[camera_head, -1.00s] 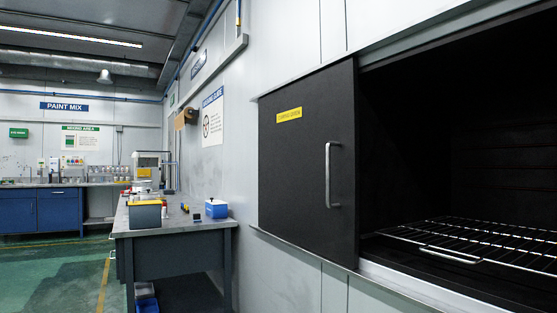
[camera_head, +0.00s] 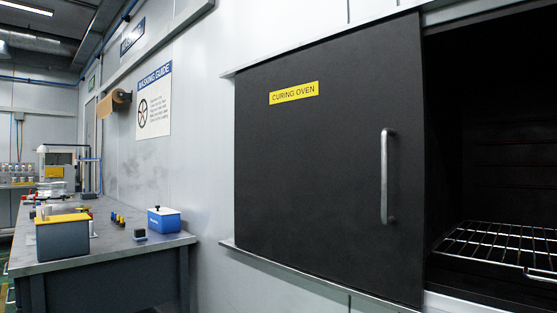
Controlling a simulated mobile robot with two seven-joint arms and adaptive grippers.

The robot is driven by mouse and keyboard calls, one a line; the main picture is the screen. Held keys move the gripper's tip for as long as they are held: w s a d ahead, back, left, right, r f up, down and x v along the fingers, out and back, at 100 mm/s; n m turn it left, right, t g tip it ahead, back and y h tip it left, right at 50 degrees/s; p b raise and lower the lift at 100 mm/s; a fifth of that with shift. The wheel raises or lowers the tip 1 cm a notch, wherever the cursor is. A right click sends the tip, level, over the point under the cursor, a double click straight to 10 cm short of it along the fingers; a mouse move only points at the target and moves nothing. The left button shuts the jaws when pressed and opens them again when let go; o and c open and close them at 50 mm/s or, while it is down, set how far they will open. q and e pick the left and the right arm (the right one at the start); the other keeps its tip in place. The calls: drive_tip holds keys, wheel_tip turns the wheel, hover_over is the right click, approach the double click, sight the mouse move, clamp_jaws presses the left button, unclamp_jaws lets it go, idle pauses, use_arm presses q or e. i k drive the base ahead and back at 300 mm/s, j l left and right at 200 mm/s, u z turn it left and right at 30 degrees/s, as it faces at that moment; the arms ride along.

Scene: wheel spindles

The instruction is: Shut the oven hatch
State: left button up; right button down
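The oven hatch (camera_head: 310,190) is a dark sliding panel with a yellow "CURING OVEN" label (camera_head: 294,93) and a vertical metal handle (camera_head: 387,176) near its right edge. It sits between an upper and a lower rail, to the left of the oven opening. The oven opening (camera_head: 500,140) is uncovered at the right, with a dark interior and a wire rack (camera_head: 500,246) inside. The right part of the opening is cut off by the frame. Neither of my grippers is in view.
A grey workbench (camera_head: 120,250) stands at the left along the wall.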

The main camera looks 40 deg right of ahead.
sight(331, 136)
drive_tip(key=i+z, duration=0.3)
drive_tip(key=i, duration=0.15)
drive_tip(key=i+j+z, duration=0.25)
drive_tip(key=i, duration=0.2)
drive_tip(key=i+j+z, duration=0.3)
drive_tip(key=i+l, duration=0.05)
drive_tip(key=i, duration=0.05)
